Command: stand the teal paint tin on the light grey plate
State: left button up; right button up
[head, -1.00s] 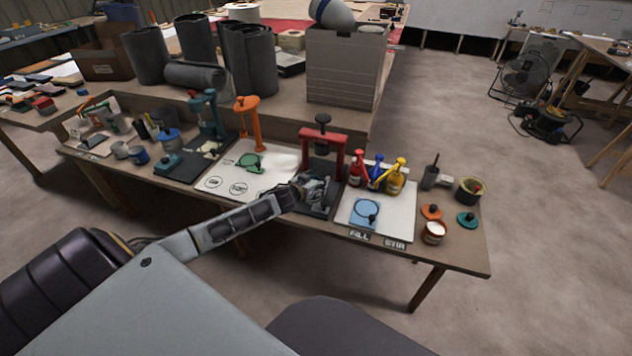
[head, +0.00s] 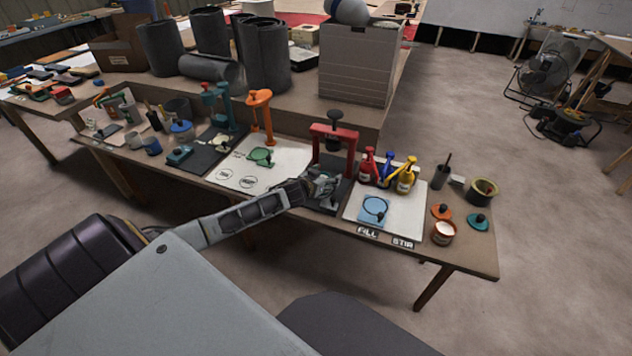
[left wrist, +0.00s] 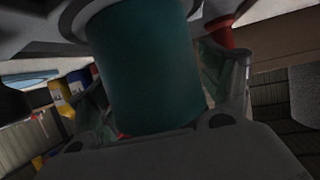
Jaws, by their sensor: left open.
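My left gripper (head: 325,185) is at the foot of the red press (head: 335,140) on the bench. In the left wrist view the teal paint tin (left wrist: 147,65) fills the middle, between the open fingers (left wrist: 155,100). I cannot tell whether the fingers touch it. In the head view the tin is hidden or too small to make out at the gripper. I cannot pick out the light grey plate for certain; a pale board (head: 408,222) marked FILL and STIR lies right of the press. My right gripper is not in view.
Red, blue and yellow pump bottles (head: 406,177) stand right of the press. An orange-brown tin (head: 443,232), an orange lid (head: 441,210) and a teal lid (head: 479,222) are at the bench's right end. An orange press (head: 262,115) stands to the left.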

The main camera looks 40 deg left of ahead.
aim_at(326, 176)
pick_arm(q)
jog(key=shift+p+v, duration=0.3)
jog(key=shift+v, duration=1.1)
jog(key=shift+s+r, duration=0.2)
jog(key=shift+s, duration=0.3)
jog(key=shift+p+v, duration=0.35)
jog(key=shift+v, duration=0.8)
jog(key=shift+p+v, duration=0.35)
jog(key=shift+v, duration=1.3)
jog(key=shift+s+d+r, duration=0.1)
jog(key=shift+s+r, duration=0.1)
jog(key=shift+s, duration=0.3)
jog(key=shift+s+r, duration=0.25)
jog(key=shift+s, duration=0.4)
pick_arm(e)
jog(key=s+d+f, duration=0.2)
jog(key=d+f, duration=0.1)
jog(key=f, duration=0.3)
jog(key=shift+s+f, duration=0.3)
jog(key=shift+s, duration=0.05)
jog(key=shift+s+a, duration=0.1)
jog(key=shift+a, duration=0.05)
